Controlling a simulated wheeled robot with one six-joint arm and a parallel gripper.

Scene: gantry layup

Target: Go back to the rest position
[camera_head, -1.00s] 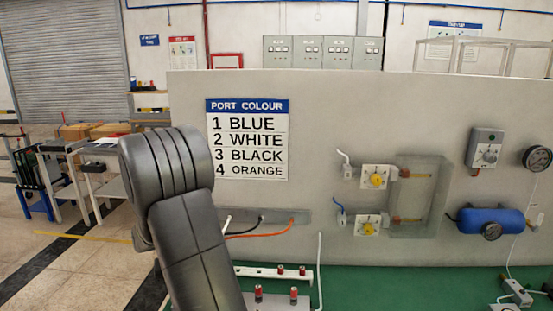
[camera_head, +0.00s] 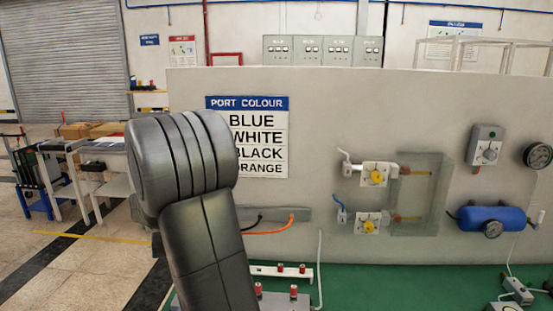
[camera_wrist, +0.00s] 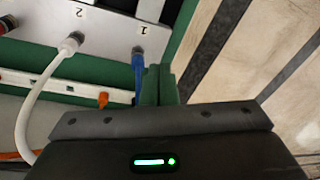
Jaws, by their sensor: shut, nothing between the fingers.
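My gripper (camera_wrist: 159,84) shows in the wrist view with its two narrow green fingers together and nothing between them. It is just right of a blue tube (camera_wrist: 138,66) that stands at the port marked 1 on a pale metal block (camera_wrist: 108,27). A thick white tube (camera_wrist: 28,100) runs to a fitting at the port marked 2. In the head view my arm covers the left middle, and my gripper is hidden behind it.
A grey panel (camera_head: 330,110) carries a port colour sign (camera_head: 262,140), yellow-knobbed valves (camera_head: 377,177) and a blue tank (camera_head: 490,218). Red-topped fittings (camera_head: 293,291) stand on the green bench (camera_head: 390,285). An orange tube (camera_head: 270,229) hangs at the panel. Floor lies open at left.

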